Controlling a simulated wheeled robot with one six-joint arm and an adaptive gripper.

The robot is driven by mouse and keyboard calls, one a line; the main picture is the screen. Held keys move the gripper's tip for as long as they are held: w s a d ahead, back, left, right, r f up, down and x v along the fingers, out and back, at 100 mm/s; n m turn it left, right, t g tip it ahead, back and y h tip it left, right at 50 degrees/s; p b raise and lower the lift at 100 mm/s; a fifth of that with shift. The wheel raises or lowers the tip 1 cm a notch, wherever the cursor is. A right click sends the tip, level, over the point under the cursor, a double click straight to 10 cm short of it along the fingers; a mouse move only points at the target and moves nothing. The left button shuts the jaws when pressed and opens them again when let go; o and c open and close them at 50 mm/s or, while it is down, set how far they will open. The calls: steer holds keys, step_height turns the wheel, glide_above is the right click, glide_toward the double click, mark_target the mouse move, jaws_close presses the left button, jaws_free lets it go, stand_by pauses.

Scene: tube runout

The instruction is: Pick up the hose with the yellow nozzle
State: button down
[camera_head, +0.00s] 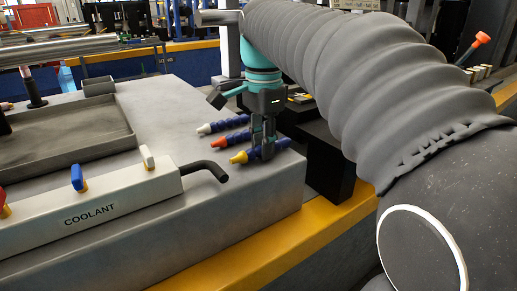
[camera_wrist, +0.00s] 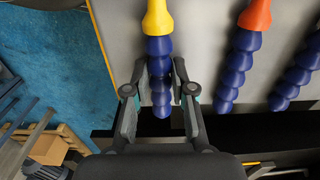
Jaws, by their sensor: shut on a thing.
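The hose with the yellow nozzle (camera_head: 239,158) lies on the grey machine top near its right edge. It is a blue segmented hose, and its yellow nozzle (camera_wrist: 157,18) points up in the wrist view. My gripper (camera_head: 262,150) comes down over this hose and is shut on its blue segments (camera_wrist: 160,85), with one finger on each side in the wrist view. The blue hose with the orange nozzle (camera_wrist: 255,15) lies just to the right there; it also shows in the head view (camera_head: 206,146). Part of the held hose is hidden by my fingers in the head view.
A third blue hose, with a white nozzle (camera_head: 204,129), lies beyond the other two. A bent black pipe (camera_head: 205,168) sticks out from the COOLANT manifold (camera_head: 110,208) close by. A shallow grey tray (camera_head: 70,148) is at left. A yellow edge (camera_head: 285,230) runs below the machine top.

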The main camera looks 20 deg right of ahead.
steer(key=shift+r, duration=0.55)
steer(key=r, duration=0.2)
steer(key=s+r, duration=0.1)
steer(key=shift+d+r+p, duration=0.2)
steer(key=shift+r+p, duration=0.15)
steer(key=s+d+r, duration=0.3)
steer(key=s+r, duration=0.3)
steer(key=s, duration=0.4)
steer(key=shift+r, duration=0.1)
steer(key=c, duration=1.8)
jaws_free()
jaws_close()
steer(key=shift+s, duration=0.1)
